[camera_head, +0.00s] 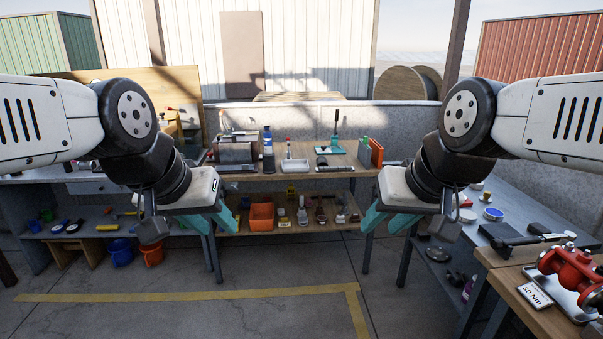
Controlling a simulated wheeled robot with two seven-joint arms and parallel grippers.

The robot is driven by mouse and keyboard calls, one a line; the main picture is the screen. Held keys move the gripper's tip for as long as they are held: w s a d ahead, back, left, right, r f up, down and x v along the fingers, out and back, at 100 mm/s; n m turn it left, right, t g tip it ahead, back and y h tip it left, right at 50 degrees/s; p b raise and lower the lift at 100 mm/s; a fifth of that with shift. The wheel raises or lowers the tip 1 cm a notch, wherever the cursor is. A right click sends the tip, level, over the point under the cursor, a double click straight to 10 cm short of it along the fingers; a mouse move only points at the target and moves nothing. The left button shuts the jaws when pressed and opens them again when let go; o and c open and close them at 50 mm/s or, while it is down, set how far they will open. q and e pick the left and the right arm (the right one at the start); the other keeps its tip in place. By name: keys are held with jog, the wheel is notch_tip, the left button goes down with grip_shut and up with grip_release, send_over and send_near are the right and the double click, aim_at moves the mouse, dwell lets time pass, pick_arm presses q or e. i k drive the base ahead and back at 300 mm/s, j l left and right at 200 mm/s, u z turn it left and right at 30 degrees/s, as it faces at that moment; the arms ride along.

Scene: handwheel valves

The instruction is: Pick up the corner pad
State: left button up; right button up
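I cannot tell for sure which thing is the corner pad. A flat dark pad (497,231) lies on the grey bench at the right, but it is small in view. My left gripper (221,227) hangs in the air at left centre, its teal fingers apart and empty. My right gripper (383,227) hangs in the air at right centre, also with teal fingers apart and empty. Both are well away from the dark pad, the right one closer. My grippers hide parts of the benches behind them.
A wooden workbench (300,165) with bottles and tools stands at the back, an orange bin (262,217) on its lower shelf. Blue (121,252) and orange (152,254) buckets are at left. The floor ahead is clear.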

aim_at(320, 160)
jog(key=i+j+z, duration=0.35)
jog(key=i+j, duration=0.2)
jog(key=i+u, duration=0.1)
jog(key=i, duration=0.5)
jog(key=i+u, duration=0.1)
jog(key=i, duration=0.5)
jog(key=i+l+u, duration=0.1)
jog(key=i, duration=0.45)
jog(key=i+l+u, duration=0.15)
jog(key=i, duration=0.45)
